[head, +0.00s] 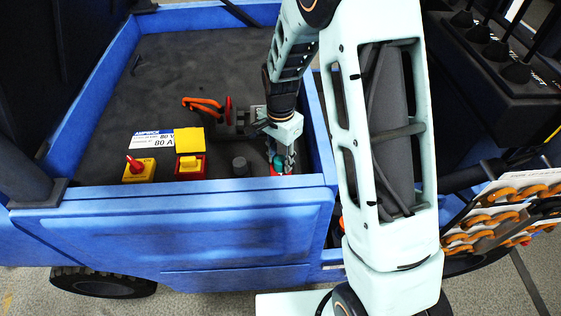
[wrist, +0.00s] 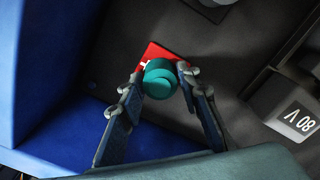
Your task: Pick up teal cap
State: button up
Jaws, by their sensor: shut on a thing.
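The teal cap (wrist: 159,80) is round and sits at the red base (wrist: 160,53) on the dark grey tray floor in the wrist view. My gripper (wrist: 158,82) has one finger on each side of the cap, closed against it. In the head view my gripper (head: 281,163) points down at the right front corner of the blue tray. The cap (head: 279,161) shows there as a small teal patch, mostly hidden by the fingers. I cannot tell whether the cap still touches the red base.
The blue tray wall (head: 325,140) rises close on the right, and the front wall (head: 200,230) is near. Left of my gripper stand a dark knob (head: 240,166), a yellow-and-red box (head: 190,155) and a yellow switch (head: 139,170). The back of the tray is clear.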

aim_at(280, 158)
jog(key=shift+r, duration=0.1)
jog(key=shift+r+p, duration=0.45)
jog(key=shift+r, duration=0.1)
notch_tip(280, 158, up, 2)
jog(key=shift+r+p, duration=0.1)
jog(key=shift+p, duration=0.7)
jog(key=s+r+p, duration=0.4)
jog(key=s+r, duration=0.1)
jog(key=r, duration=0.1)
jog(key=shift+r, duration=0.15)
jog(key=s+r, duration=0.1)
jog(key=s, duration=0.2)
jog(key=s+r+p, duration=0.1)
jog(key=s, duration=0.2)
jog(key=s+r+p, duration=0.1)
jog(key=s, duration=0.2)
jog(key=shift+r, duration=0.1)
jog(key=shift+c, duration=0.7)
jog(key=shift+w, duration=0.1)
